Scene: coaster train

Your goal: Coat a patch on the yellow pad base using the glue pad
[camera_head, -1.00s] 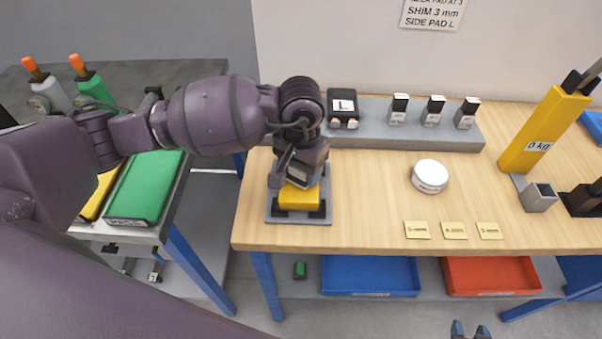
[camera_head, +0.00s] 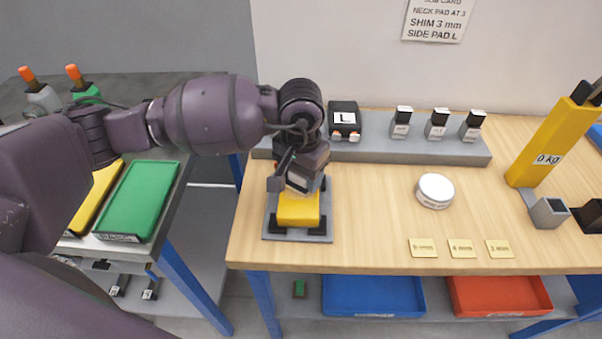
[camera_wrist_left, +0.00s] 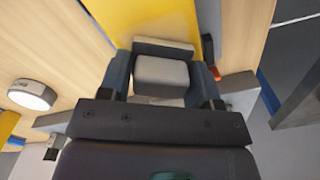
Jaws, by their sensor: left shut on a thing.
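The yellow pad base (camera_head: 298,209) sits in a dark-footed holder on a grey plate (camera_head: 272,232) at the left end of the wooden table. My left gripper (camera_head: 300,183) is right above the base, pointing down. In the left wrist view it is shut on a pale grey block (camera_wrist_left: 162,76), which looks like the glue pad. The yellow base (camera_wrist_left: 145,18) shows just beyond the block. I cannot tell whether the block touches it. The gripper hides part of the base's far side in the head view. My right gripper is not in view.
A round white tin (camera_head: 435,190) stands mid-table, with several small brass plates (camera_head: 461,248) in front. A grey rack (camera_head: 380,150) with black-and-silver blocks runs along the back. A yellow 0 kg post (camera_head: 550,140) stands at right. Green (camera_head: 140,200) and yellow trays lie on the left bench.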

